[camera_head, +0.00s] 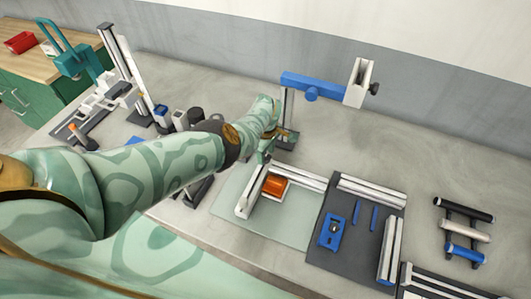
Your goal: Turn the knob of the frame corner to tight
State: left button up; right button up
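The frame corner (274,186) shows as an orange piece with a pale border, inside the angle of two silver profiles (249,196) on a pale green mat (285,224). Its knob cannot be made out clearly at this size. My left gripper (265,156) comes in from the left and is just behind and above the corner, by the meeting point of the profiles. Its fingers are small and partly hidden, so I cannot tell whether they are open or touch anything. My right gripper is not in view.
A post with a blue crossarm (306,83) and white end block (360,82) stands behind the gripper. A dark mat (337,264) with profiles and a blue part (332,231) lies right of the corner. Rollers (465,230) lie farther right. The bench's back right is clear.

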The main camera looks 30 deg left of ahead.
aim_at(266, 156)
pick_arm(q)
jog(key=shift+o, duration=0.9)
notch_tip(266, 156, up, 16)
jog(key=p, duration=1.1)
jog(key=shift+r+p, duration=0.15)
jog(key=shift+p, duration=0.2)
